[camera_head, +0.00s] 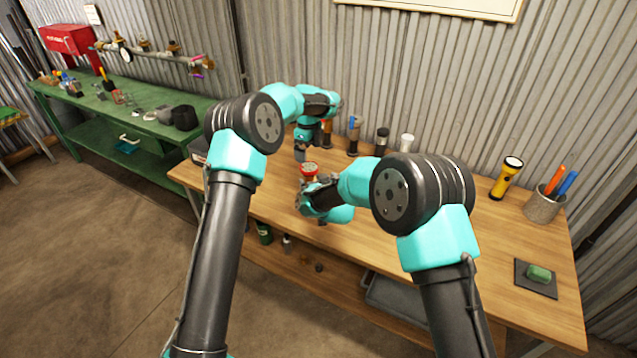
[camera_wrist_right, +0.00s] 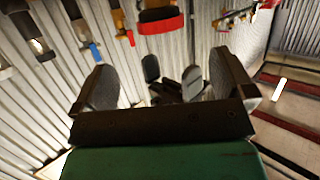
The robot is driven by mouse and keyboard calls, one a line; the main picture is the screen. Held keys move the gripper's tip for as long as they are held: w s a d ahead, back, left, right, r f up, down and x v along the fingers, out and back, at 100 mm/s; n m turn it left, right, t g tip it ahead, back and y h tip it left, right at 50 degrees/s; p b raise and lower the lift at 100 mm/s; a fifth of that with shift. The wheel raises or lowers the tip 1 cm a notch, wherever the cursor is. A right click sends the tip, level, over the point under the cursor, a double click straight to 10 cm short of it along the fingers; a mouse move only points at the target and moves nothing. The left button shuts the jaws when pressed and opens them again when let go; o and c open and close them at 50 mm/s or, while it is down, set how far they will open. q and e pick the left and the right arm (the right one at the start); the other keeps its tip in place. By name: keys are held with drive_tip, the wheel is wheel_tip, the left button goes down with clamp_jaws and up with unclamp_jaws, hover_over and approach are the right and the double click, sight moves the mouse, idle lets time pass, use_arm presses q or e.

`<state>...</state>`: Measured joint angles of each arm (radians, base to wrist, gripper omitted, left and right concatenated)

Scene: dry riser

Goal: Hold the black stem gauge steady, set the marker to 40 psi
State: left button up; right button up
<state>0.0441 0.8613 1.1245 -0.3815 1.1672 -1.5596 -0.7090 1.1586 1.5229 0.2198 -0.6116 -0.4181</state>
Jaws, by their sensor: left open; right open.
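My right gripper (camera_head: 303,203) is low over the bench, just in front of that item. In the right wrist view its dark finger pads (camera_wrist_right: 163,84) stand wide apart, with nothing clearly held between them. Small dark pieces (camera_wrist_right: 190,83) show beyond the gap; I cannot tell what they are. A black item with a red band (camera_wrist_right: 160,20) shows at the top there. I cannot make out the black stem gauge or its marker for sure.
Several bottles, one blue-topped (camera_head: 352,136), stand along the bench's back. A yellow flashlight (camera_head: 507,178), a pen cup (camera_head: 543,204) and a green block on a dark pad (camera_head: 536,278) are at the right.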

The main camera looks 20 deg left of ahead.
sight(309, 169)
idle(0.3)
drive_tip(key=shift+x, duration=5.95)
drive_tip(key=c, duration=1.2)
